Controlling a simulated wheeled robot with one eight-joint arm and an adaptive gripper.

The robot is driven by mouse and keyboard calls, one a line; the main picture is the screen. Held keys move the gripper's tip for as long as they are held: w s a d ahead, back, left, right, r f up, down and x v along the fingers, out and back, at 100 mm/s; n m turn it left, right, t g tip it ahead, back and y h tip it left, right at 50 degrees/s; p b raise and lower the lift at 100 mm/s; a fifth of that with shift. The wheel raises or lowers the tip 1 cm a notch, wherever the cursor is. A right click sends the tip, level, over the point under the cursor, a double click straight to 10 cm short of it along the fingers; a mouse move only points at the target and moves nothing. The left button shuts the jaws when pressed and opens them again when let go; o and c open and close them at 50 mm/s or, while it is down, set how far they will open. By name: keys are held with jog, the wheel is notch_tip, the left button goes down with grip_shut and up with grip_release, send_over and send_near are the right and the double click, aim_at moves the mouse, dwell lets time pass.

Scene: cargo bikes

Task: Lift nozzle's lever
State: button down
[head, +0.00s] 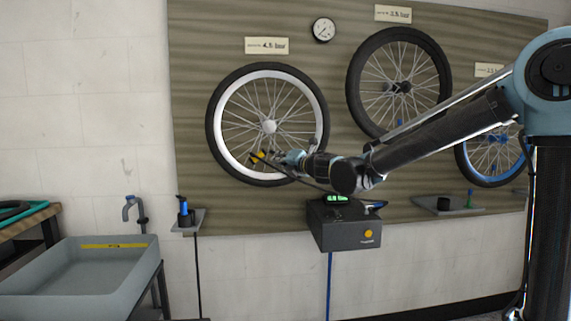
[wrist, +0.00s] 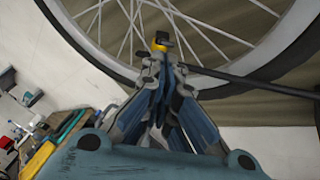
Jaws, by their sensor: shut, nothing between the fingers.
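The nozzle is a small yellow and black piece (wrist: 160,46) at the lower part of the white-rimmed wheel (head: 222,148); it also shows in the head view (head: 257,157). Its lever seems to be the black part (wrist: 161,36) on top of the yellow body, but its angle is hard to tell. My gripper (wrist: 165,68) is shut and empty, with its fingertips close to the nozzle. I cannot tell whether they touch it. A black hose (wrist: 245,83) runs off to the right in the wrist view, and the fingertips partly hide its nozzle end.
A dark pump box (head: 343,232) with a lit green display is mounted below the wheel. Two more wheels (head: 399,83) (head: 487,155) hang to the right on the panel (head: 190,60). A small shelf (head: 188,222) and a grey sink (head: 80,268) stand at the left.

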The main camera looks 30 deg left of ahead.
jog(key=d, duration=0.1)
jog(key=d+r, duration=0.1)
jog(key=d, duration=0.1)
jog(key=shift+d+r, duration=0.25)
jog(key=shift+d, duration=0.05)
dwell(0.4)
